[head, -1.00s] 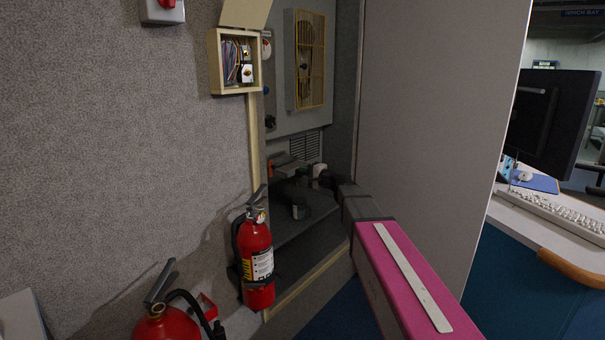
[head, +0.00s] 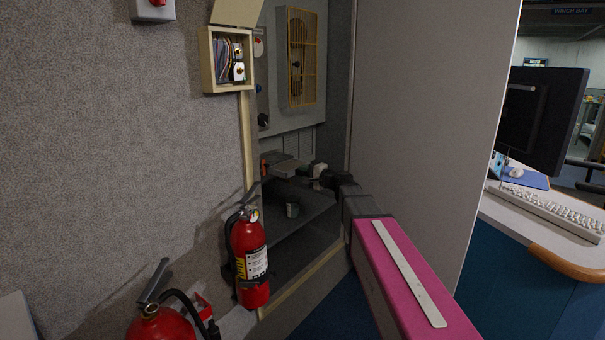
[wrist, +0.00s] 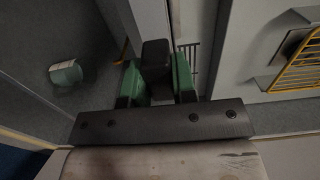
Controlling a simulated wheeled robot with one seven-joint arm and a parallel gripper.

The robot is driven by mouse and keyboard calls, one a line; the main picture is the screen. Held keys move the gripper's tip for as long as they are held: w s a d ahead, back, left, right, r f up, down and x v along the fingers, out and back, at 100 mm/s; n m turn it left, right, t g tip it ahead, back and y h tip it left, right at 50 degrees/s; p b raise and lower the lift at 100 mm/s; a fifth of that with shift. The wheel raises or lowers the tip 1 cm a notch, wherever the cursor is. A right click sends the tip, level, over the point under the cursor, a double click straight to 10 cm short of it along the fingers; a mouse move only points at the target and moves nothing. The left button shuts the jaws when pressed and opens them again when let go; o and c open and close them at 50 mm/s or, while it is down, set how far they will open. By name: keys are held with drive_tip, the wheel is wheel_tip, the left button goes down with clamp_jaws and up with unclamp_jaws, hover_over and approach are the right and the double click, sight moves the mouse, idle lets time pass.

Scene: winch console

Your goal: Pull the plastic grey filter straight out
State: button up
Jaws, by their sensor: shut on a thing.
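My gripper (wrist: 156,80) shows in the wrist view with its two green fingers shut on a dark grey block, which I take to be the filter (wrist: 155,54). The block stands up between the fingers, and its end reaches past their tips. Whether its far end still touches anything is hidden. In the head view my arm reaches from the lower right into the recess, and the gripper (head: 322,176) is small and dark there. The filter cannot be made out clearly in that view.
A small cup-like cylinder (head: 292,209) stands on the recess floor, also in the wrist view (wrist: 65,74). A yellow grille (head: 303,58) is above. A red extinguisher (head: 250,262) stands at the recess's left front. A tall pale panel (head: 430,110) borders the right.

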drive_tip(key=shift+v, duration=1.55)
drive_tip(key=v, duration=0.3)
